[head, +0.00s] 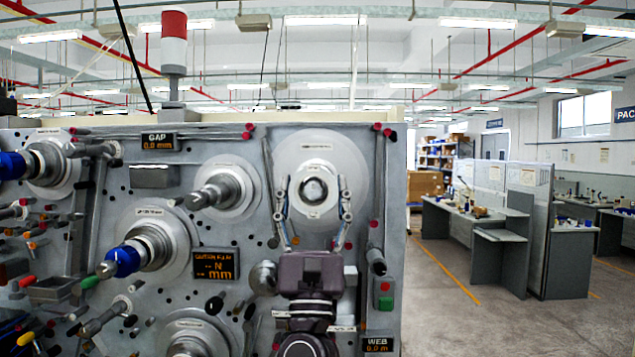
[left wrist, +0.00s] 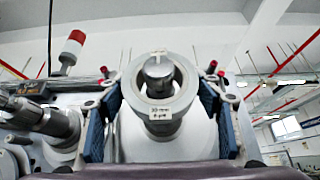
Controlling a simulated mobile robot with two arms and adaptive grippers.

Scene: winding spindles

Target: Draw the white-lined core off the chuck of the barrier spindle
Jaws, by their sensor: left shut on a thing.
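The white-lined core (head: 314,207) is a pale ring with a small label on its front, at the upper right spindle of the machine. In the left wrist view the core (left wrist: 160,111) is a grey-white ring around the metal chuck (left wrist: 158,70), with a gap inside showing. My left gripper (head: 314,186) reaches up from below, one finger on each side, shut on the core. Its blue pads flank the core in the left wrist view (left wrist: 160,112). The chuck end also shows inside the ring in the head view (head: 313,189). My right gripper is in neither view.
A large pale disc (head: 345,165) stands behind the core. Another spindle (head: 217,190) is to its left, and blue-collared spindles (head: 128,258) are farther left. A green-button box (head: 384,296) is at the lower right. Open floor lies right of the machine.

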